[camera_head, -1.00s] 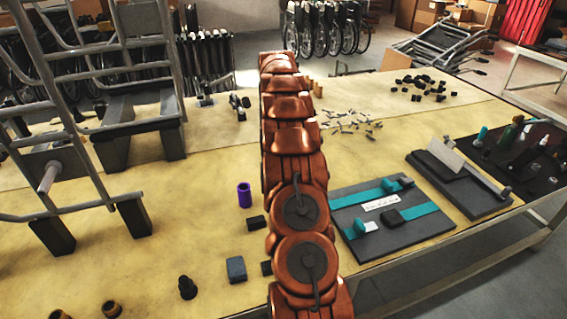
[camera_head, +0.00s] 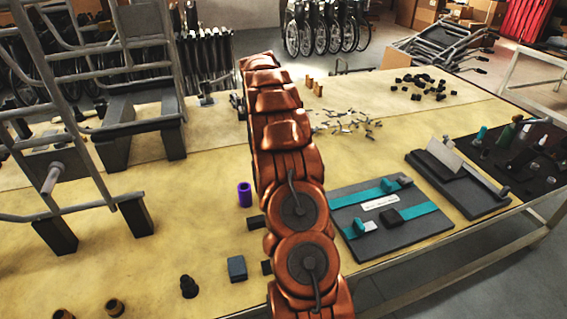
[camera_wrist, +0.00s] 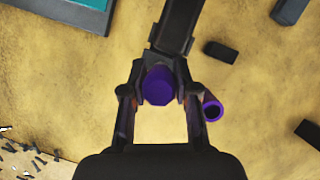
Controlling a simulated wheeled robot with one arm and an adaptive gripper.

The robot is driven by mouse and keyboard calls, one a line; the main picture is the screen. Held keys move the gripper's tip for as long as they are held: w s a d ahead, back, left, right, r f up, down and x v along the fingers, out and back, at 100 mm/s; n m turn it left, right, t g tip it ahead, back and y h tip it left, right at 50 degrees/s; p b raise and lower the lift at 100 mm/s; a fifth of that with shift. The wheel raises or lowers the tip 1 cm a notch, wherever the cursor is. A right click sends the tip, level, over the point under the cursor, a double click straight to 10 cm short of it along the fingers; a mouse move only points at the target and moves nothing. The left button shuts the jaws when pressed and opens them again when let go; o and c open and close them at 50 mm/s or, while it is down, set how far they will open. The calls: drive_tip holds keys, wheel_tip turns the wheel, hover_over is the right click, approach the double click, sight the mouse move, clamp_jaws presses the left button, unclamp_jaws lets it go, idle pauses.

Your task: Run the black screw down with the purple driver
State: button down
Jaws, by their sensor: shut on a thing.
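My gripper (camera_wrist: 157,92) is shut on a purple piece, which I take to be the purple driver (camera_wrist: 158,87), seen end-on between the fingertips. A long dark piece (camera_wrist: 178,25) lies just beyond the fingertips; I cannot tell whether it joins the driver. A second purple thing, a hollow tube (camera_wrist: 212,107), is just right of the right finger; it also stands upright on the table in the head view (camera_head: 244,194). A black stepped piece (camera_head: 188,287) stands at the table's front; I cannot tell whether it is the black screw. My arm hides the gripper in the head view.
Small dark blocks (camera_head: 237,268) lie near my arm. A grey board with teal strips (camera_head: 345,205) lies to the right, with a grey fixture (camera_head: 462,185) beyond. Loose bolts (camera_head: 345,122) are scattered behind. A wheelchair frame (camera_head: 60,215) stands at left. Bare table surrounds the tube.

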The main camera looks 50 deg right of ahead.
drive_tip(key=shift+n, duration=0.4)
drive_tip(key=shift+f, duration=0.95)
idle(0.7)
drive_tip(key=c, duration=1.5)
unclamp_jaws()
clamp_jaws()
drive_tip(key=shift+b, duration=0.35)
